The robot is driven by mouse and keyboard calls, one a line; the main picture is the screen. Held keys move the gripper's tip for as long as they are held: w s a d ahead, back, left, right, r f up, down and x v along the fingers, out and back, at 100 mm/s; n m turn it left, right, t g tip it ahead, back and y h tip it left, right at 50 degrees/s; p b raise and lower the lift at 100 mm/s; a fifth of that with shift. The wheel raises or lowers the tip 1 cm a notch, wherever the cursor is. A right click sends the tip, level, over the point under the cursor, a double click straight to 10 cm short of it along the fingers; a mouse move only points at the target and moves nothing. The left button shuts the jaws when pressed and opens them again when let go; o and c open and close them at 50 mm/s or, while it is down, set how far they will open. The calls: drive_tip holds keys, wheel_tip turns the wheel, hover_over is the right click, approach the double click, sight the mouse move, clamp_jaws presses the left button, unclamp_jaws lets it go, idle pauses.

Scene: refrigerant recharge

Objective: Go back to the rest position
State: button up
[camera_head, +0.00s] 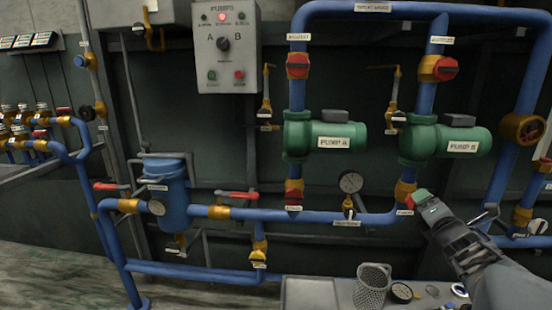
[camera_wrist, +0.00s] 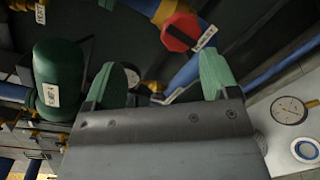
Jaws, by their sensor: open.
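My gripper (camera_head: 424,199) reaches in from the lower right in the head view, its green fingertips in front of the pipework below pump B (camera_head: 462,146). In the wrist view my gripper (camera_wrist: 162,76) shows two green fingers spread apart with nothing held between them. A red valve knob (camera_wrist: 180,34) with a white label is beyond the fingers. A green pump (camera_wrist: 58,75) stands to their left. In the head view the fingertips overlap the brass valve (camera_head: 404,190) under pump B; I cannot tell whether they touch it.
Pump A (camera_head: 335,136) and a pressure gauge (camera_head: 350,182) are left of my gripper. The control box (camera_head: 226,45) hangs higher up. Below, a bench (camera_head: 308,293) carries a mesh cup (camera_head: 371,286) and a loose gauge (camera_head: 402,292). A blue filter vessel (camera_head: 173,205) stands at left.

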drive_tip(key=s+a+r+m+g+p, duration=0.3)
drive_tip(key=a+r+m+p, duration=0.4)
drive_tip(key=p, duration=0.3)
drive_tip(key=s+a+r+m+g+p, duration=0.2)
drive_tip(key=a+r+m+g+p, duration=0.15)
drive_tip(key=r+m+p, duration=0.55)
drive_tip(key=s+a+r+m+g+y+p, duration=0.2)
drive_tip(key=s+a+r+m+g+p, duration=0.1)
drive_tip(key=s+a+p, duration=0.3)
drive_tip(key=s+a+r+m+g+y+p, duration=0.2)
drive_tip(key=s+a+r+m+g+p, duration=0.1)
drive_tip(key=s+a+p, duration=0.4)
drive_tip(key=a+m+p, duration=0.1)
drive_tip(key=p, duration=0.2)
drive_tip(key=shift+a+r+m+g, duration=0.2)
drive_tip(key=shift+r+m+g, duration=0.1)
drive_tip(key=shift+r+g, duration=0.1)
